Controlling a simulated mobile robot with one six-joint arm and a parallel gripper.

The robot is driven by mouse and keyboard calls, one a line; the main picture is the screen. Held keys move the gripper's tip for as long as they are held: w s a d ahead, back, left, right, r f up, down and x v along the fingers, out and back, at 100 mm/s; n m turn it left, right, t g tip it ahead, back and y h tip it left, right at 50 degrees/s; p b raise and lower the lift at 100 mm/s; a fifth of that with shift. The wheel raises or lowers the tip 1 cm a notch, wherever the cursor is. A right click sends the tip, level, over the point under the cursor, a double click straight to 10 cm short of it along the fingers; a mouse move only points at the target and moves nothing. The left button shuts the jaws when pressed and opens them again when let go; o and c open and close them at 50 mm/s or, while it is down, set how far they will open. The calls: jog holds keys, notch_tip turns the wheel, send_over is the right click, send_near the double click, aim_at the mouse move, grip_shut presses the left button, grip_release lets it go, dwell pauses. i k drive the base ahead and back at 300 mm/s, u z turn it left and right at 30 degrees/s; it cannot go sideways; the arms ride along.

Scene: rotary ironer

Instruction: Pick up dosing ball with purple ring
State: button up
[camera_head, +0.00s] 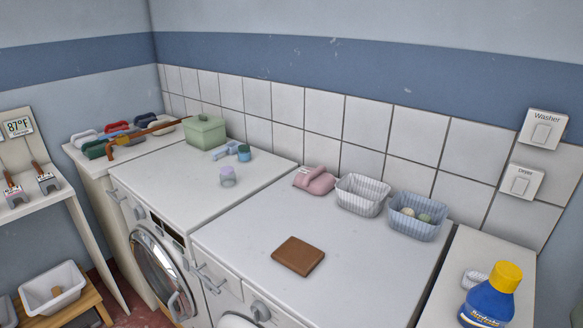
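The dosing ball with a purple ring (227,176) stands on the white top of the left machine (180,178), near its right front part. It looks like a small pale cup with a purple band around its top. A similar small item with a blue top (244,152) stands behind it, apart from it. My gripper is not in view.
A light blue tool (225,150) and a green lidded box (206,131) are behind the ball. The right machine's top holds a brown block (298,256), a pink item (314,180), a white basket (362,194) and a blue basket (418,217). A blue bottle (489,298) stands far right.

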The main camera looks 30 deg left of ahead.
aim_at(227, 175)
jog(key=u, duration=3.85)
jog(key=i, duration=2.5)
jog(key=z, duration=1.15)
